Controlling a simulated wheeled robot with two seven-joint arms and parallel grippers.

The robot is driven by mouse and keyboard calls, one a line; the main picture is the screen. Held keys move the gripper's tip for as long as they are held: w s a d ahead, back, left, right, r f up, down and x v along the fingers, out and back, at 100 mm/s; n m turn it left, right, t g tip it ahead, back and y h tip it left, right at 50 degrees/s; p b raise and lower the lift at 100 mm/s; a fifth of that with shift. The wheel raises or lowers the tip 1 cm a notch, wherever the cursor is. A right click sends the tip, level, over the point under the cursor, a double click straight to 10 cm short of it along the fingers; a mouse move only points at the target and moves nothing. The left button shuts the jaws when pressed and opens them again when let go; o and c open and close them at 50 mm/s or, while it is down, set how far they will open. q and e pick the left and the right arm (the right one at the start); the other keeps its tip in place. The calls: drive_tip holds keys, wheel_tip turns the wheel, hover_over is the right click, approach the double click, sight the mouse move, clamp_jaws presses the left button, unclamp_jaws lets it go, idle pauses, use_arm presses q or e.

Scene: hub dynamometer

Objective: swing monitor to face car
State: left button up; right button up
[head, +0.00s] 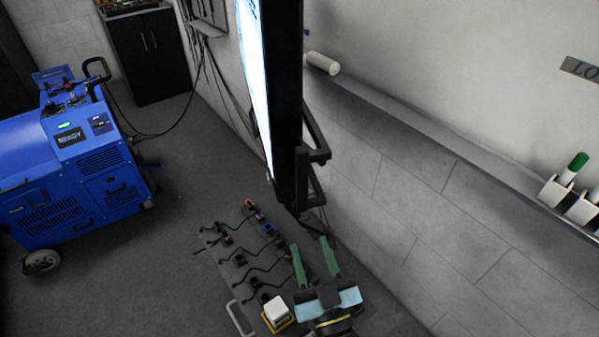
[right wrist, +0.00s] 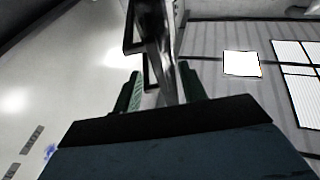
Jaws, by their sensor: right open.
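The monitor (head: 288,100) hangs near the wall, seen almost edge-on in the head view. Its bright screen (head: 256,75) faces left and its dark back is toward the wall. A black bracket or handle frame (head: 318,153) sticks out from its lower back edge. My right gripper (head: 315,258), with green fingers, is open below the monitor's lower end. In the right wrist view its fingers (right wrist: 161,88) stand apart, with a dark, shiny bar (right wrist: 165,45) showing beyond and between them; I cannot tell whether they touch it. The car and my left gripper are not in view.
A blue wheeled machine (head: 75,160) stands at the left. A dark cabinet (head: 147,55) is behind it, with cables along the floor. A panel with several cabled clips (head: 235,262) lies below the monitor. A wall ledge (head: 430,125) holds marker holders (head: 555,190).

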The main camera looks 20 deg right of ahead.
drive_tip(key=t+h, duration=0.1)
approach(304, 191)
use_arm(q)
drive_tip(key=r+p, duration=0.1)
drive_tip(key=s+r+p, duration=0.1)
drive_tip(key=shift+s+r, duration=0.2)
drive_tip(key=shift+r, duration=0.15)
use_arm(e)
drive_tip(key=shift+m, duration=0.4)
drive_tip(key=x, duration=1.3)
drive_tip(key=shift+a, duration=0.1)
drive_tip(key=shift+c, duration=0.3)
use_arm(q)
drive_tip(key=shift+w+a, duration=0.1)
use_arm(e)
clamp_jaws()
